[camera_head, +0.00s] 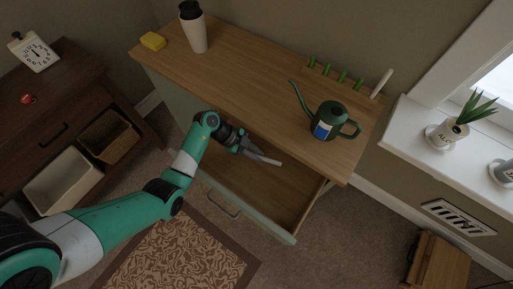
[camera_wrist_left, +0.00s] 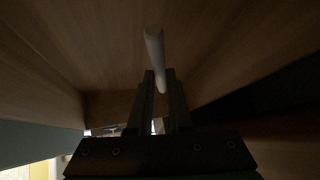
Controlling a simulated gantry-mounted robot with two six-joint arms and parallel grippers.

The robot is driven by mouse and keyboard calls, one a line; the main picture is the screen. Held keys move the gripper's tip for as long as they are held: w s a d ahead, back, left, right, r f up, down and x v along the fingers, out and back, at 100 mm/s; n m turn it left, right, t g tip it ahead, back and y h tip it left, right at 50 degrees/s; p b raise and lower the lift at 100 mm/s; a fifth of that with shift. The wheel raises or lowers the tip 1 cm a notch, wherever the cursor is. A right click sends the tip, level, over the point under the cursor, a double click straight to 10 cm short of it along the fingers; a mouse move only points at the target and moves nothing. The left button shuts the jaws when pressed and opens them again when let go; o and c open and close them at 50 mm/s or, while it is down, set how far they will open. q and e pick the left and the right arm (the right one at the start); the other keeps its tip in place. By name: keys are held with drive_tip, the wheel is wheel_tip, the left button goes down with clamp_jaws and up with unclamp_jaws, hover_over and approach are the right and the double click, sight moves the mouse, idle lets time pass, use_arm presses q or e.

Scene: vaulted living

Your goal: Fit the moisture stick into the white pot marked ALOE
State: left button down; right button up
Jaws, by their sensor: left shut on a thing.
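My left gripper (camera_head: 251,151) is inside the open drawer under the wooden top. It is shut on a slim pale stick (camera_head: 268,161), which sticks out past the fingertips to the right. In the left wrist view the pale stick (camera_wrist_left: 154,45) shows between and beyond the fingers (camera_wrist_left: 159,78). The stick looks like the moisture stick. The white pot marked ALOE (camera_head: 440,136) stands on the windowsill at the right with a spiky green plant; its lettering is small. My right gripper is not in view.
The drawer (camera_head: 285,205) is pulled out, with wooden walls around the gripper. Another pot (camera_head: 503,172) stands at the sill's right end.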

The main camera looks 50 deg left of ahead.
use_arm(q)
drive_tip(key=s+d+r+p, duration=0.7)
drive_tip(key=d+p, duration=0.1)
drive_tip(key=d, duration=0.2)
drive_tip(key=shift+r, duration=0.3)
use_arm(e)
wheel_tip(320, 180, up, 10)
use_arm(q)
drive_tip(key=shift+a, duration=0.1)
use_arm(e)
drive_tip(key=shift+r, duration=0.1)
